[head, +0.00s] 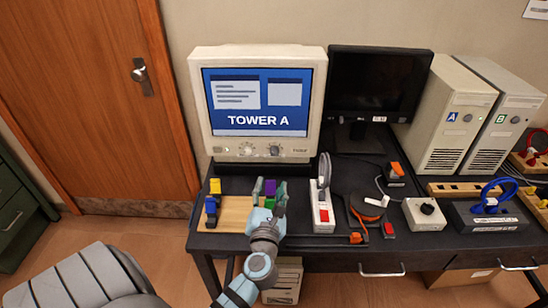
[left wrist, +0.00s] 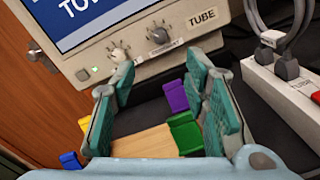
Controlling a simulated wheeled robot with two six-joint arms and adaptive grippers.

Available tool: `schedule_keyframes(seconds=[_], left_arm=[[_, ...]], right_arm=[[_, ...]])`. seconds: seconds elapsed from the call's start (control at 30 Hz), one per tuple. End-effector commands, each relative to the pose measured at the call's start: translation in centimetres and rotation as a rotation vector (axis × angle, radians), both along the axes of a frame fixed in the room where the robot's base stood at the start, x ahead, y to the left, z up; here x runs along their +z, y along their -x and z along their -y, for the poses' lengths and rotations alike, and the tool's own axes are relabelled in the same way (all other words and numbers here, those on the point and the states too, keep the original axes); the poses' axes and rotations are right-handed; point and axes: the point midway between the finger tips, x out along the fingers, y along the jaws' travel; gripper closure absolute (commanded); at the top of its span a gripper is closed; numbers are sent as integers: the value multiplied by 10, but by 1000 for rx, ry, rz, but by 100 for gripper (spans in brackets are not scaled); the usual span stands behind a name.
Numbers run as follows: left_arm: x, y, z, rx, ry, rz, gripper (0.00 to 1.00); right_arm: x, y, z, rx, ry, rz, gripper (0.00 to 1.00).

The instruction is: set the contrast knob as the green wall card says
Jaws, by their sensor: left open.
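The beige CRT monitor (head: 202,100) stands at the back left of the desk with its screen lit, reading TOWER A. Two round knobs sit on its lower bezel, a left knob (head: 246,149) and a right knob (head: 274,149). In the left wrist view the left knob (left wrist: 120,52) is pale and the right knob (left wrist: 158,35) is grey; their small labels are too blurred to read surely. My left gripper (head: 269,186) is open and empty in front of and below the knobs, apart from them; its fingers also show in the left wrist view (left wrist: 160,66). No green card is visible.
A dark monitor (head: 378,85), two towers (head: 450,115) and a white knob box (head: 425,214) are further right. A white sheet (head: 537,9) is cut off at top right.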

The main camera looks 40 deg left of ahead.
Motion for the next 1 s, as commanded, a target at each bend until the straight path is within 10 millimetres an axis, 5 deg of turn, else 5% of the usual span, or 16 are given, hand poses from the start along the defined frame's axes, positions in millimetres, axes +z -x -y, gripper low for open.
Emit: schedule_keyframes(seconds=[0.5,0.97,1.0], left_arm=[[-2,-99,-69,1,-4,-1,58],[0,-114,-79,0,-3,-2,58],[0,-114,-79,0,-3,-2,65]], right_arm=[[-14,0,-1,-1,-2,-1,100],[-16,1,-2,-1,-3,-1,100],[-16,1,-2,-1,-3,-1,100]])
